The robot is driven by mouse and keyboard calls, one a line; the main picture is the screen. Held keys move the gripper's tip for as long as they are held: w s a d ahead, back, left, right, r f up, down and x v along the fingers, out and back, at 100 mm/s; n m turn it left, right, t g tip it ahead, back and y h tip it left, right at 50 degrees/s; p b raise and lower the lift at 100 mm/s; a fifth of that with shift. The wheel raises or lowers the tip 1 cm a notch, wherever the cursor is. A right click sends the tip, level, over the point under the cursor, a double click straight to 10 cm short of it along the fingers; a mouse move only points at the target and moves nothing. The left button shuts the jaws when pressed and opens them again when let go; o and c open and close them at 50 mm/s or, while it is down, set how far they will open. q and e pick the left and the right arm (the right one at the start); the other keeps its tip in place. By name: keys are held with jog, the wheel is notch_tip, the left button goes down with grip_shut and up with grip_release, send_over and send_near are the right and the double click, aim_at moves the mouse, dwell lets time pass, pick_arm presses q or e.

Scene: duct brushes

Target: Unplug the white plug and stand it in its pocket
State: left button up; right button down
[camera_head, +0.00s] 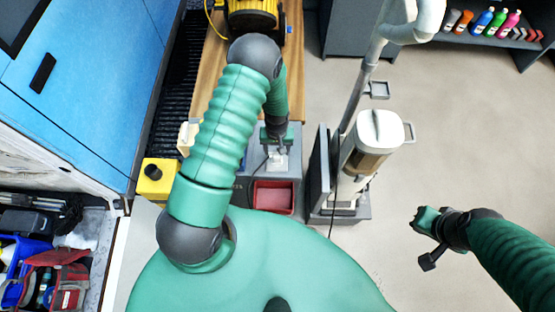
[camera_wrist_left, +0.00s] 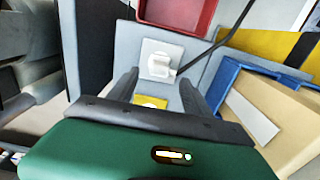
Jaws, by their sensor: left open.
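The white plug (camera_wrist_left: 160,66) sits at a pale square plate (camera_wrist_left: 150,46) on a grey surface in the left wrist view, with a dark cable running up right from it. In the head view a white patch (camera_head: 277,160) of plug or plate shows just below my left gripper (camera_head: 275,143). In the left wrist view my left gripper (camera_wrist_left: 160,92) is open, its two dark fingers pointing towards the plate, apart from the plug. A yellow patch (camera_wrist_left: 149,102) shows between the fingers. I cannot tell which spot is the pocket. My right gripper (camera_head: 424,219) hangs over bare floor, jaws unclear.
A red bin (camera_head: 273,197) stands beside the plate, and also shows in the left wrist view (camera_wrist_left: 180,12). A blue-edged box (camera_wrist_left: 268,108) lies right of the fingers. An upright vacuum-like machine (camera_head: 372,150) stands to the right. Open floor (camera_head: 470,130) lies beyond it.

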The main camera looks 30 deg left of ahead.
aim_at(277, 155)
pick_arm(q)
notch_tip(277, 155, down, 7)
jog(key=b, duration=0.4)
jog(key=shift+d+b, duration=0.1)
jog(key=shift+b, duration=0.3)
pick_arm(e)
jog(key=x, duration=0.2)
jog(key=s+x, duration=0.1)
jog(key=x, duration=0.2)
jog(key=shift+d+f, duration=0.1)
jog(key=shift+f, duration=0.25)
pick_arm(q)
grip_shut()
jog(key=shift+r, duration=0.15)
pick_arm(e)
jog(key=shift+r, duration=0.15)
